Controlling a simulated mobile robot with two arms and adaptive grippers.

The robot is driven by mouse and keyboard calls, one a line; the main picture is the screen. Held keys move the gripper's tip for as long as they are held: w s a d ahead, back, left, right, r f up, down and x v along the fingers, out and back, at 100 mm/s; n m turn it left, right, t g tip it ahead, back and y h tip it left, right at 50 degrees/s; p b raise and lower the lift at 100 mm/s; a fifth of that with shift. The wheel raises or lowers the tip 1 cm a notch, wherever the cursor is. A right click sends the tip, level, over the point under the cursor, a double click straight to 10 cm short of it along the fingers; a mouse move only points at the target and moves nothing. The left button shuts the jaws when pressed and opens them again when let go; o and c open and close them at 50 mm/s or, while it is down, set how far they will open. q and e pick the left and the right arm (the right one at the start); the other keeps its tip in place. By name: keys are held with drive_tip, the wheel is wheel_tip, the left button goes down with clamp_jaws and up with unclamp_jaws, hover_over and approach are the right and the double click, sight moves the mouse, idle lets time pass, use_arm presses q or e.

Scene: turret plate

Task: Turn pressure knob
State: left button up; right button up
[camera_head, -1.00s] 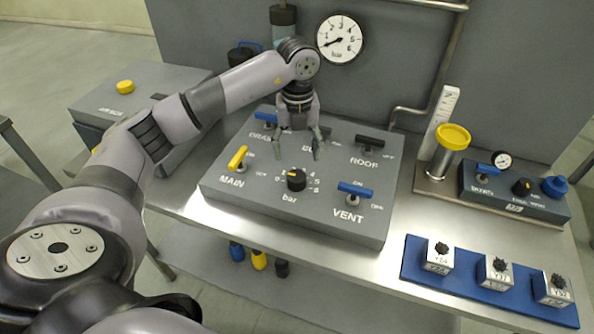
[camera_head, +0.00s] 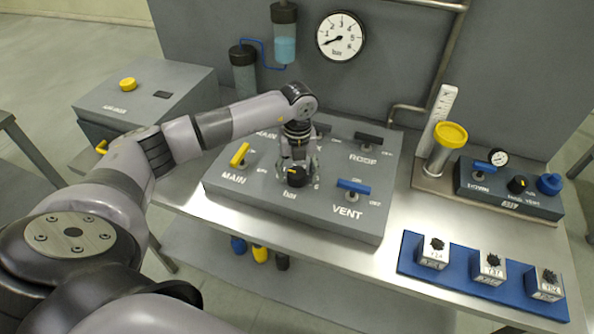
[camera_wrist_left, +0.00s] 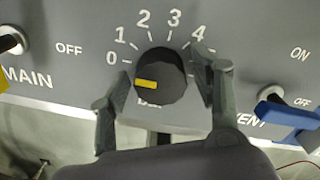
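The pressure knob (camera_head: 297,177) is black with a yellow mark and sits at the front of the grey panel (camera_head: 225,192), above the word "bar". In the left wrist view the knob (camera_wrist_left: 160,80) has its yellow mark pointing left, close to the 0. My left gripper (camera_head: 297,168) is down over the knob. In the left wrist view its fingers (camera_wrist_left: 160,88) stand on either side of the knob, open, with a narrow gap to each side. The pressure gauge (camera_head: 341,36) on the wall has its needle pointing lower left, at the low end. My right gripper is not in view.
The yellow MAIN lever (camera_head: 239,154) is left of the knob and the blue VENT lever (camera_head: 354,187) is right. The black ROOF lever (camera_head: 369,138) is behind. A blue plate (camera_head: 461,279) with several white blocks lies at the right. A grey box (camera_head: 145,92) stands left.

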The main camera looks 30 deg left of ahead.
use_arm(q)
drive_tip(key=c, duration=0.9)
drive_tip(key=shift+c, duration=0.2)
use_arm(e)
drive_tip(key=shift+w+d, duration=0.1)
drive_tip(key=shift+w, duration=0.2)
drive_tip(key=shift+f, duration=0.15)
